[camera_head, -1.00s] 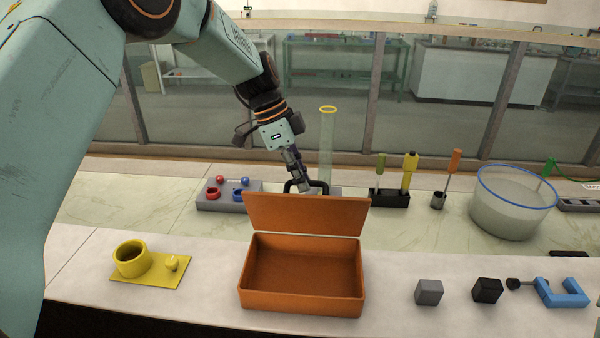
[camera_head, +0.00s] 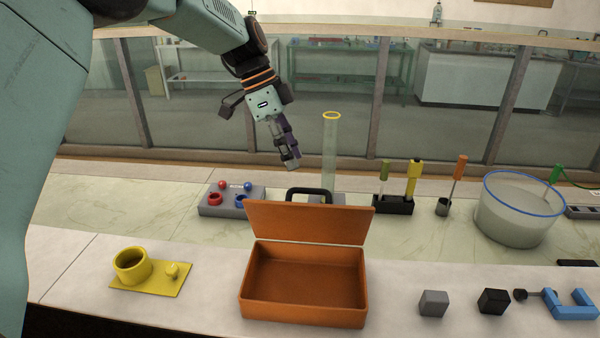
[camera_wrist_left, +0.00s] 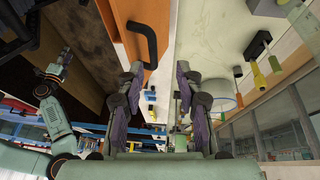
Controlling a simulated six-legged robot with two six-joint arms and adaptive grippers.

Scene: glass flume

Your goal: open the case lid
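The orange case (camera_head: 305,312) stands on the near counter, its box empty. Its lid (camera_head: 310,224) is raised, roughly upright along the back edge, with a dark handle (camera_head: 310,191) on its top edge. My left gripper (camera_head: 291,164) is above and behind the handle, apart from it. In the left wrist view, the fingers of my left gripper (camera_wrist_left: 162,90) are spread with nothing between them, and the handle (camera_wrist_left: 143,42) lies beyond them. What seems to be my right gripper (camera_wrist_left: 54,68) shows small at the left; its fingers are unclear.
A clear tube with a yellow rim (camera_head: 330,150) stands close right of my left gripper. A grey block with red and blue parts (camera_head: 232,200) is behind left. A yellow fixture (camera_head: 150,270) is left of the case; grey (camera_head: 433,303) and black (camera_head: 494,301) cubes are right.

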